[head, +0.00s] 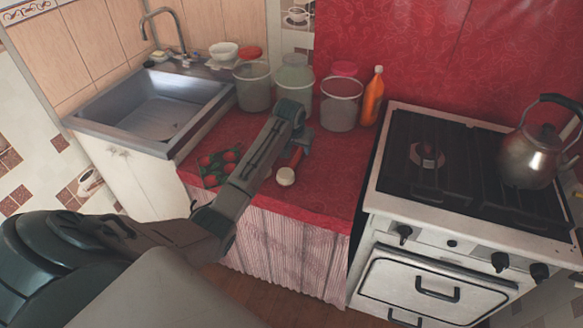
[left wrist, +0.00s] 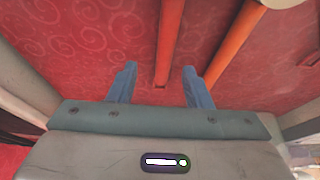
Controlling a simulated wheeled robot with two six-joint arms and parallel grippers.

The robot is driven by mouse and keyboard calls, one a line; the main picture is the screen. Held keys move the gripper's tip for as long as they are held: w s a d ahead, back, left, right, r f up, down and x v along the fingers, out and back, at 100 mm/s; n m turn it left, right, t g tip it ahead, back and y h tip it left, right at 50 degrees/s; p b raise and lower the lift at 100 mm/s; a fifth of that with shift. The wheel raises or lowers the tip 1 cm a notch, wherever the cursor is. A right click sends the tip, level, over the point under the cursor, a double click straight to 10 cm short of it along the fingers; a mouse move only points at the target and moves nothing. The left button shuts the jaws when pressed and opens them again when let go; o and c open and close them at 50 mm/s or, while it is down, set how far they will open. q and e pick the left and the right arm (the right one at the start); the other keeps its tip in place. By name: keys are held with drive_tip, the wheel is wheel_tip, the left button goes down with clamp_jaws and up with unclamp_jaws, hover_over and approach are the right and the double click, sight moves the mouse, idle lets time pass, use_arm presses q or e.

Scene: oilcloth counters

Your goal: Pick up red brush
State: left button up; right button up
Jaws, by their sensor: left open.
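A slim red handle (left wrist: 168,45), which looks like the red brush's, lies on the red oilcloth in the left wrist view. It shows between and beyond my open left fingertips, and its far end runs out of the picture, so I cannot see any bristles. My left gripper (left wrist: 157,80) is open and empty, with blue fingers. In the head view my left gripper (head: 304,143) is low over the counter and partly hides what lies there. An orange handle (left wrist: 235,42) with a cream end lies close by the right-hand finger. My right gripper is not in view.
A cream round end (head: 285,176) lies near the counter's front edge. A patterned item with red rounds (head: 218,166) is to the left. Clear containers (head: 341,105) and an orange bottle (head: 373,97) stand behind. A sink (head: 158,112) and a stove (head: 455,170) flank the counter.

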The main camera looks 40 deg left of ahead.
sight(298, 154)
use_arm(q)
drive_tip(key=x, duration=0.3)
drive_tip(key=shift+s+a+f+p, duration=0.1)
drive_tip(key=shift+a+f+p, duration=0.05)
drive_tip(key=shift+a+p, duration=0.2)
drive_tip(key=shift+f, duration=0.35)
drive_tip(key=shift+w+f, duration=0.15)
drive_tip(key=shift+w, duration=0.1)
drive_tip(key=c, duration=0.9)
clamp_jaws()
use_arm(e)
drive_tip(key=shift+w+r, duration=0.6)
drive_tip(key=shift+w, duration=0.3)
